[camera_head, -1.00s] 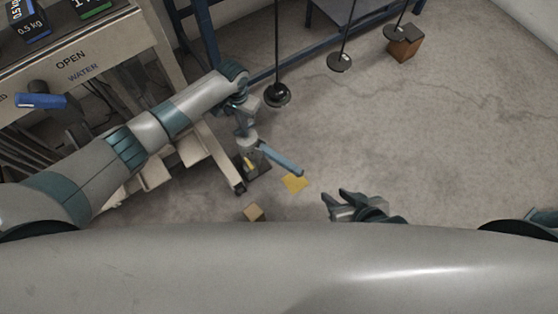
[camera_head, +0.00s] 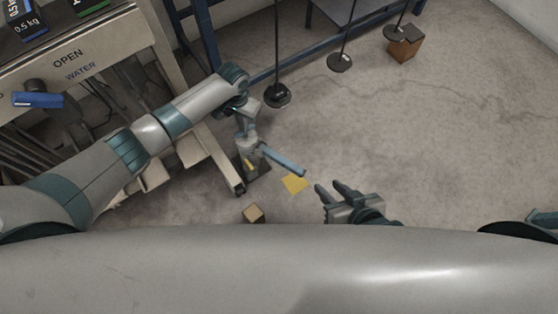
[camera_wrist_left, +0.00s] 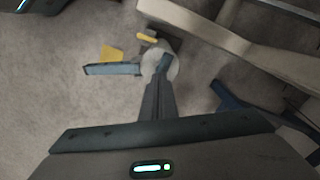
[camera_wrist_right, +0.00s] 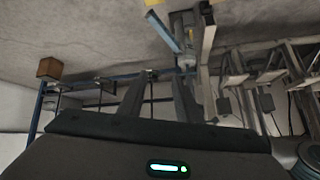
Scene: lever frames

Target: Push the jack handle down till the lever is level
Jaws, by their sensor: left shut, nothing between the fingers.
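The jack (camera_head: 250,150) stands on the floor on a dark base, with a yellow part low on its side. Its blue handle (camera_head: 284,162) extends to the lower right; whether it is level I cannot tell from above. In the left wrist view the handle (camera_wrist_left: 112,69) lies left of the fingertips, and in the right wrist view it (camera_wrist_right: 161,30) is at the top. My left gripper (camera_head: 247,127) is shut and empty over the jack's head, beside the handle; contact is unclear. My right gripper (camera_head: 327,198) is open and empty, right of the handle's end.
A yellow floor patch (camera_head: 294,184) lies near the handle's end, and a small wooden block (camera_head: 253,213) below the jack. A labelled bench (camera_head: 120,50) stands left. Hanging weights (camera_head: 277,96) and a brown box (camera_head: 405,44) are behind. The floor at right is clear.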

